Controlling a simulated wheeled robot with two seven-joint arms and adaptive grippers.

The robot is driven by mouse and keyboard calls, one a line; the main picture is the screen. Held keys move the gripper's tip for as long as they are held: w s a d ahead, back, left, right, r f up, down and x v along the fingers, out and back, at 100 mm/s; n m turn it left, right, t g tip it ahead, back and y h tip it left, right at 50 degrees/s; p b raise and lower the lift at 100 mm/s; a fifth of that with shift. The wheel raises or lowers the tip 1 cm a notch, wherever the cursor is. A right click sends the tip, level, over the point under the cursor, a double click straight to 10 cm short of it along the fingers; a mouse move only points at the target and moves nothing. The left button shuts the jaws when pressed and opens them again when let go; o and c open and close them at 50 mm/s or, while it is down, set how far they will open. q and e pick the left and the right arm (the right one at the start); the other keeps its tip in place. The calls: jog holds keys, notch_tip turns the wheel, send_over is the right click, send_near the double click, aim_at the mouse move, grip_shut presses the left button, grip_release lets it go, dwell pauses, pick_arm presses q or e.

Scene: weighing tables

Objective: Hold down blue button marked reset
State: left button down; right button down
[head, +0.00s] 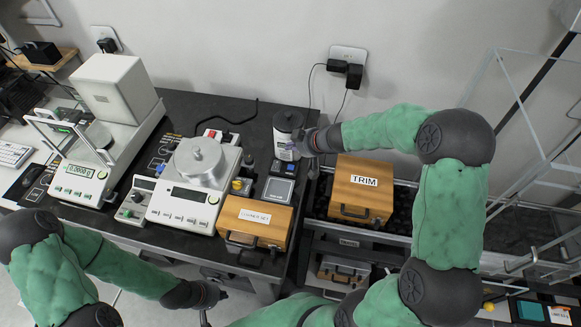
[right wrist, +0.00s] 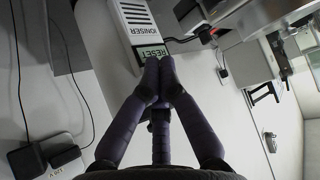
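In the right wrist view, a white box marked IONISER (right wrist: 133,17) with dark vent slots carries a green-edged RESET label (right wrist: 150,51). My right gripper (right wrist: 160,62) has its two fingertips together, at the lower edge of that label. Nothing shows between them. No blue button is visible; the fingertips may cover it, and I cannot tell whether they touch or press it.
A wooden case (head: 255,217) and a TRIM case (head: 362,186) stand close to the right arm. Two balances, one white (head: 182,204) and one with a draft shield (head: 85,180), stand to the left. Wall plugs and cables (head: 350,72) are behind.

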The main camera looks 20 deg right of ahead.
jog(key=b, duration=0.5)
send_over(292, 169)
notch_tip(292, 169, down, 7)
jog(key=shift+f, duration=0.1)
jog(key=shift+f+b, duration=0.6)
dwell(0.8)
jog(key=shift+f+b, duration=0.4)
jog(key=shift+b, duration=0.45)
jog(key=shift+f+b, duration=0.4)
jog(key=shift+b, duration=0.15)
dwell(2.5)
jog(key=shift+r, duration=0.1)
dwell(0.8)
jog(key=shift+r+p, duration=0.35)
jog(key=shift+r, duration=0.35)
jog(key=shift+r, duration=0.1)
